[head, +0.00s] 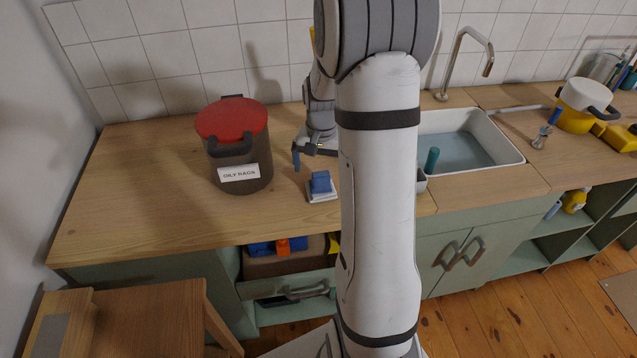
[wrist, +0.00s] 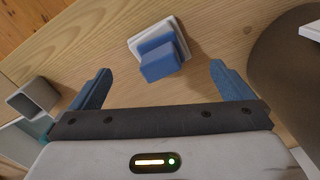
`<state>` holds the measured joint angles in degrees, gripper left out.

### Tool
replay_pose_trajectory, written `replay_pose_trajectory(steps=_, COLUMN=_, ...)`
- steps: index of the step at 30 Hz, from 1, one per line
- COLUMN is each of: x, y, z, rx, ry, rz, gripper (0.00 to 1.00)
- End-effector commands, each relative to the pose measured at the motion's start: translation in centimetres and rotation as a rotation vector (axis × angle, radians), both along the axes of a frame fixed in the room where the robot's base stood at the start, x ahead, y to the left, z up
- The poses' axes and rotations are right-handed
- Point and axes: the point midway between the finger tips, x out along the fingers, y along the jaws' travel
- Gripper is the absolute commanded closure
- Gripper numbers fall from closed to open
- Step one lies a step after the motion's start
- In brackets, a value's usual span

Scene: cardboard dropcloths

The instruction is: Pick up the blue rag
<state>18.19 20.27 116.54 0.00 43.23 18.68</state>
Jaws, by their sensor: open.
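A small blue block-like thing (head: 320,182), which appears to be the blue rag, sits on a white square piece (head: 324,197) on the wooden counter. In the wrist view the blue rag (wrist: 163,58) shows at the top middle, with the white square (wrist: 172,24) under it. My gripper (head: 316,155) is just behind it, low over the counter, and partly hidden by my arm. In the wrist view my gripper (wrist: 160,70) is open and empty. Its two blue fingers are spread either side of the rag's line, and the rag lies beyond the fingertips.
A dark bin with a red lid (head: 232,118), labelled OILY RAGS, stands left of the rag. A sink (head: 510,142) with a tap is at the right. Bare counter (head: 140,190) lies to the left.

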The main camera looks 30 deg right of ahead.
Motion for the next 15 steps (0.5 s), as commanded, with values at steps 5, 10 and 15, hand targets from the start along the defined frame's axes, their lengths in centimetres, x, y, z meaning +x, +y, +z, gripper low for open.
replay_pose_trajectory(steps=5, x=0.0, y=0.0, z=-2.0, rx=0.0, ry=0.002, rz=0.001, gripper=0.0)
replay_pose_trajectory(steps=10, x=0.0, y=-0.1, z=-4.2, rx=0.001, ry=0.005, rz=0.002, gripper=0.0)
replay_pose_trajectory(steps=15, x=0.1, y=-0.1, z=-6.3, rx=0.0, ry=0.002, rz=0.003, gripper=0.0)
